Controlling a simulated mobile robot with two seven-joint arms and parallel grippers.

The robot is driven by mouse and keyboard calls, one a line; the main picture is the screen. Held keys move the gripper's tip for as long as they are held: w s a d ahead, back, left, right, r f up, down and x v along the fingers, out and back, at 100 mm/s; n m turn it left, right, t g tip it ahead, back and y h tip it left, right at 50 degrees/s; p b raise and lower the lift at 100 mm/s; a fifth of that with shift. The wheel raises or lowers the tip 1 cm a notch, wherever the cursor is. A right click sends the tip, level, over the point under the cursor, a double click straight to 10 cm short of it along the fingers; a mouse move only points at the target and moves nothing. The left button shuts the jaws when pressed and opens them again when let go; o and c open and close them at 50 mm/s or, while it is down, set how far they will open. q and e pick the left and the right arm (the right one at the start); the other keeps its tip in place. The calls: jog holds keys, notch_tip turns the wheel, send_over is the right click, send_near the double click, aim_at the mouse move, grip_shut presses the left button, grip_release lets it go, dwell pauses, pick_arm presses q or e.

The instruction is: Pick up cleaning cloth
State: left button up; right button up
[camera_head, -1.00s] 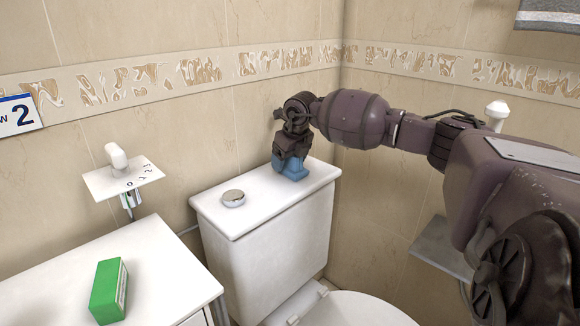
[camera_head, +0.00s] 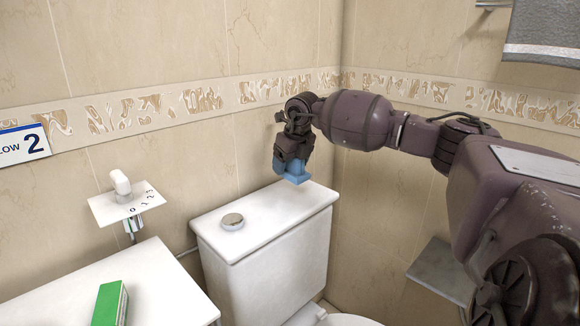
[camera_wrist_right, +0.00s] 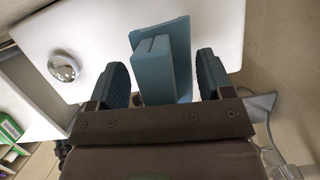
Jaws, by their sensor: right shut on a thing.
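The cleaning cloth is a blue folded block (camera_head: 296,177) held in my right gripper (camera_head: 291,160), over the back right part of the white toilet tank lid. In the right wrist view the blue cloth (camera_wrist_right: 153,62) stands between the two dark fingers of my right gripper (camera_wrist_right: 162,80), with a wider blue part behind it. The right gripper is shut on the cloth. The fingers hide part of it in the head view. It appears slightly above the lid. My left gripper is not in view.
The toilet tank (camera_head: 262,215) has a round metal flush button (camera_head: 232,221) on its lid. A green box (camera_head: 108,304) lies on the white counter (camera_head: 150,282) at lower left. Tiled walls close off the back and right. A grey towel (camera_head: 545,38) hangs at upper right.

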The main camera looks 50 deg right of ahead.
aim_at(304, 174)
jog(key=shift+s+r+p, duration=0.25)
jog(key=shift+s+p, duration=0.05)
jog(key=shift+s, duration=0.45)
jog(key=s, duration=0.1)
jog(key=s+p, duration=0.1)
jog(key=s, duration=0.1)
jog(key=s+p, duration=0.1)
jog(key=shift+s+a+r, duration=0.2)
jog(key=shift+a+r, duration=0.05)
pick_arm(q)
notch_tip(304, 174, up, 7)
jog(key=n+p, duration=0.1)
jog(key=p, duration=0.5)
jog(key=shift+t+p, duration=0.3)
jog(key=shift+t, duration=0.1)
pick_arm(e)
jog(key=s+a, duration=0.1)
jog(key=s, duration=1.1)
jog(key=shift+s+a+f, duration=0.3)
jog(key=shift+s+f, duration=0.1)
jog(key=shift+f, duration=0.05)
